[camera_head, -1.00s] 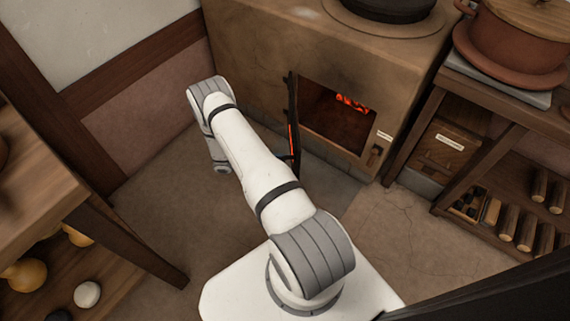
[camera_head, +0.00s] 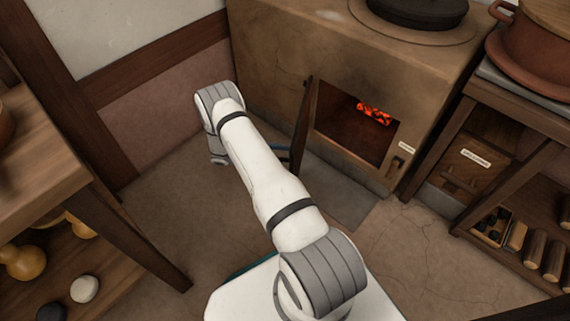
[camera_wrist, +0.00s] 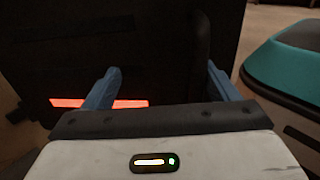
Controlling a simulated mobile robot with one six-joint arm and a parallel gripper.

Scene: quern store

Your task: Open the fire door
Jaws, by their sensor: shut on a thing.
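The fire door (camera_head: 303,125) of the clay stove (camera_head: 262,62) stands open, swung outward at the left side of the firebox opening. In the head view it shows as a narrow dark panel, seen nearly edge-on. In the wrist view the dark door face (camera_wrist: 150,50) fills much of the picture, with a vertical dark handle (camera_wrist: 199,40) on it. My gripper (camera_wrist: 163,80) is shut on the handle, its blue fingers to either side; the exact contact is hard to see. In the head view my arm mostly hides the gripper.
Embers (camera_head: 375,113) glow inside the firebox. A latch (camera_head: 395,167) sits right of the opening. A wooden shelf unit (camera_head: 520,140) stands to the right and a wooden table (camera_head: 45,185) to the left. Floor (camera_head: 370,245) before the stove is clear.

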